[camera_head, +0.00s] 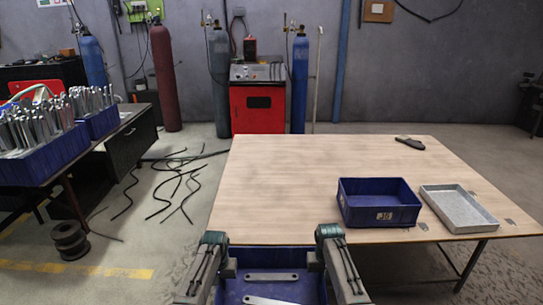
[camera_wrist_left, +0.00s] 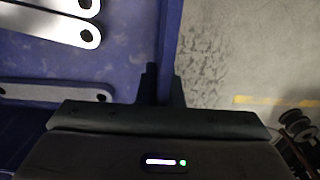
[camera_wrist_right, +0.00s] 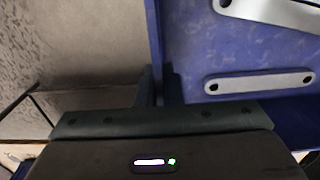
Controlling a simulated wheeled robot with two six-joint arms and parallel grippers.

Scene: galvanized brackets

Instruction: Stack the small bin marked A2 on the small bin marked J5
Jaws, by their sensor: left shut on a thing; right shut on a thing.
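A blue bin marked J5 (camera_head: 380,204) sits upright on the wooden table, right of its middle, and looks empty. A second blue bin (camera_head: 270,262) is held between my two grippers at the table's near edge, with flat metal brackets (camera_head: 271,277) inside. Its label is out of sight. My left gripper (camera_wrist_left: 163,85) is shut on the bin's left wall. My right gripper (camera_wrist_right: 158,88) is shut on its right wall. In both wrist views the fingers straddle the wall, with brackets on the inner side and floor on the outer side.
A shallow metal tray (camera_head: 458,208) lies right of the J5 bin. A dark object (camera_head: 410,143) lies at the table's back. The left and middle of the wooden table (camera_head: 290,185) are clear. A side table at the left carries blue bins of metal parts (camera_head: 40,150).

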